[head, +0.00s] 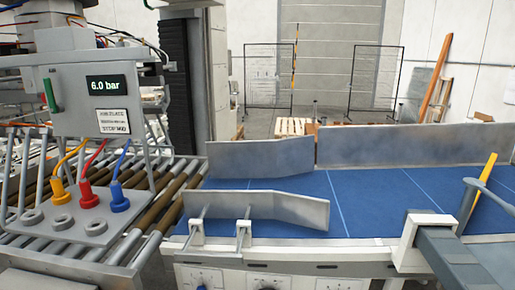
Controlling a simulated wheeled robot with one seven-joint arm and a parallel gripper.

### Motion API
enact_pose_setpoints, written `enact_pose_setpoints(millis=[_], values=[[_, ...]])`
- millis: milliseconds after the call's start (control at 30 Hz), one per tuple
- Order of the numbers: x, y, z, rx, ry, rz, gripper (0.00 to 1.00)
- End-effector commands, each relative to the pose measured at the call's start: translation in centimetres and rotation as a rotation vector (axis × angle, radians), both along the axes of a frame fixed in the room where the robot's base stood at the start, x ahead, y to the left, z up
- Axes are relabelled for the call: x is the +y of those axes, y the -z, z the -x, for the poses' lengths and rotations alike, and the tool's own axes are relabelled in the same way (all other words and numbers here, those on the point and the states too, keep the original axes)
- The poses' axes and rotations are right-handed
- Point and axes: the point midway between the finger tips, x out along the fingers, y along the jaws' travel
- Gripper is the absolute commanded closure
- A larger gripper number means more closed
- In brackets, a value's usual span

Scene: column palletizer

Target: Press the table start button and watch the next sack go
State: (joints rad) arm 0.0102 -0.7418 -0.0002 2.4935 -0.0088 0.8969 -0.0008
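The blue-topped table (370,200) runs from the middle to the right edge, with metal side guides. On its front face, at the bottom of the view, are small light plates (208,275). A blue round part (202,287) and a dark round part (267,288) show there, cut off by the picture edge; I cannot tell whether either is the start button. No sack is in view, and the blue surface is bare. I cannot make out my gripper anywhere in the view.
A grey unit with a 6.0 bar display (108,85) and coloured hoses hangs over the roller conveyor (170,190) at left. A grey beam with a white bracket (425,225) and a yellow bar (484,175) stand at right. Pallets (293,127) and mesh fences lie behind.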

Motion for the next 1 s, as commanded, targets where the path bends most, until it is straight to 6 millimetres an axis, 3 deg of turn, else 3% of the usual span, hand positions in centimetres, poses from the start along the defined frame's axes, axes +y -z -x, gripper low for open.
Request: enact_pose_setpoints(millis=[200,533,1000], values=[[-0.04,0.19,0.33,0.004,0.001,0.000,0.52],[-0.01,0.14,0.26,0.002,0.000,0.001,1.00],[-0.01,0.11,0.23,0.002,0.000,0.001,1.00]])
